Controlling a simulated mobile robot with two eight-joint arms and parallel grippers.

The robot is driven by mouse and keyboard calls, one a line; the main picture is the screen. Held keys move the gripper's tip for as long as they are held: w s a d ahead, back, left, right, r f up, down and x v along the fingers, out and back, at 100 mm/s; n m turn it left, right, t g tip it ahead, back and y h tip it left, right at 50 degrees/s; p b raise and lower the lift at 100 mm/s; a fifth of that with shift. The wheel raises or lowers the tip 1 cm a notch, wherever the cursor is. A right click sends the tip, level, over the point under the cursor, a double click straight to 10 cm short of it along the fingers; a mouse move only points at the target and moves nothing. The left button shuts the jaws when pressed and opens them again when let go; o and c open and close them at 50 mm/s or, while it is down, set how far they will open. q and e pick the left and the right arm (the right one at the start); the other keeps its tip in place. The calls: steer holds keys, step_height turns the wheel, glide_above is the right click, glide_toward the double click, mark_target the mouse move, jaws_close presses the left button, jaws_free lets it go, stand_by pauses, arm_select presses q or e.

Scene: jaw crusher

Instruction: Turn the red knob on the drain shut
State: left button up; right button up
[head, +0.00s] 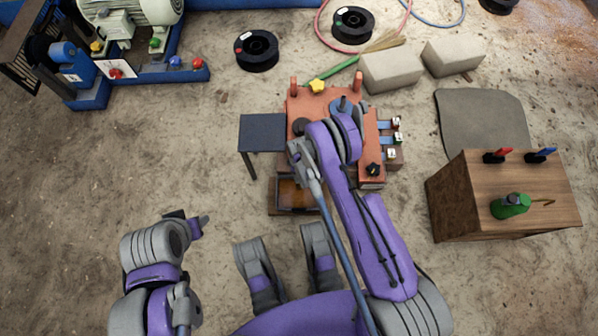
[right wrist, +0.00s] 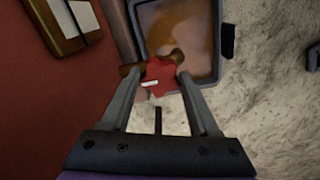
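The red knob (right wrist: 160,76), with a white mark on it, shows in the right wrist view beside a brass-coloured fitting (right wrist: 130,70). My right gripper (right wrist: 160,80) has one finger on each side of the knob, and both fingertips appear to meet its edges. In the head view my right arm covers the knob and that gripper, over the orange machine (head: 298,108). My left gripper (head: 196,222) hangs over bare floor at lower left; its finger gap is not clear.
A grey-rimmed tray (right wrist: 218,45) with brownish contents lies just past the knob. A dark side table (head: 262,132) stands left of the machine. A wooden crate (head: 460,205) with a green object (head: 511,206) is at right.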

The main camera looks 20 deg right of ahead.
steer(key=c, duration=0.6)
steer(key=shift+m, duration=0.4)
steer(key=m, duration=0.3)
steer(key=shift+m, duration=0.4)
steer(key=m, duration=0.9)
steer(key=shift+a, duration=0.1)
steer(key=m, duration=0.4)
steer(key=shift+m, duration=0.3)
